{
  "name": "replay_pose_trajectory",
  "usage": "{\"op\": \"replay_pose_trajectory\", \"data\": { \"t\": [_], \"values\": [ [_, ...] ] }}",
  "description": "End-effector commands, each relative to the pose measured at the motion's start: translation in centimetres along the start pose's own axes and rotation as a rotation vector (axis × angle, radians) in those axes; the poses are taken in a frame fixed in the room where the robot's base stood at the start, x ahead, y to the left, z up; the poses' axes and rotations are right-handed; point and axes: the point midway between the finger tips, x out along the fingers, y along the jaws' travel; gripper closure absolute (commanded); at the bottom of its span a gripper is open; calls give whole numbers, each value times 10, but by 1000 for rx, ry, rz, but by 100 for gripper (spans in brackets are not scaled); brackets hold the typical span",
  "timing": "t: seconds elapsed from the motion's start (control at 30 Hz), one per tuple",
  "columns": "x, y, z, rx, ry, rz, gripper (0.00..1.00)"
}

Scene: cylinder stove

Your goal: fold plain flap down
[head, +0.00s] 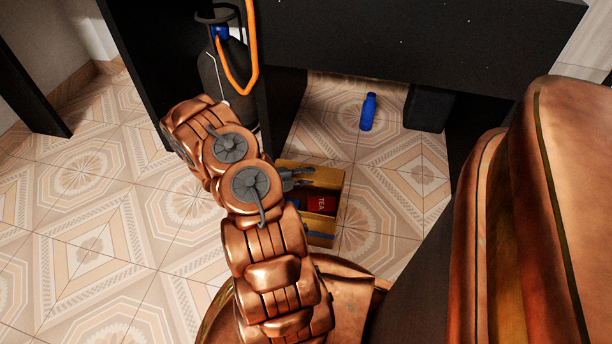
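A yellow-brown box (332,182) sits on the tiled floor, partly hidden behind my copper arm. A red item marked TEA (321,204) shows in the box, with something blue just below it. A yellow-brown panel (320,240) shows at the box's near side. I cannot tell which part is the plain flap or how it is angled. My gripper (298,179) shows only as small grey parts beside the arm, over the box's far left part. Whether it touches the box, and whether it is open or shut, cannot be made out.
A dark gas cylinder (225,75) with an orange hose (252,60) stands in a black cabinet at the upper left. A blue bottle (368,111) is on the floor beyond the box. A black counter front (420,40) overhangs there. The floor at left is clear.

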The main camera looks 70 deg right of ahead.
Motion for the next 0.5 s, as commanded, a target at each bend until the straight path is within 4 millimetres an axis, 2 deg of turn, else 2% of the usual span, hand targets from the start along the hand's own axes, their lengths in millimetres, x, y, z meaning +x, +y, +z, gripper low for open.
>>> {"op": "replay_pose_trajectory", "data": {
  "t": [0.17, 0.5],
  "values": [
    [-11, -1, 2, -1, -4, -3, 71],
    [-58, -1, 2, 1, -6, -3, 71]
  ]
}}
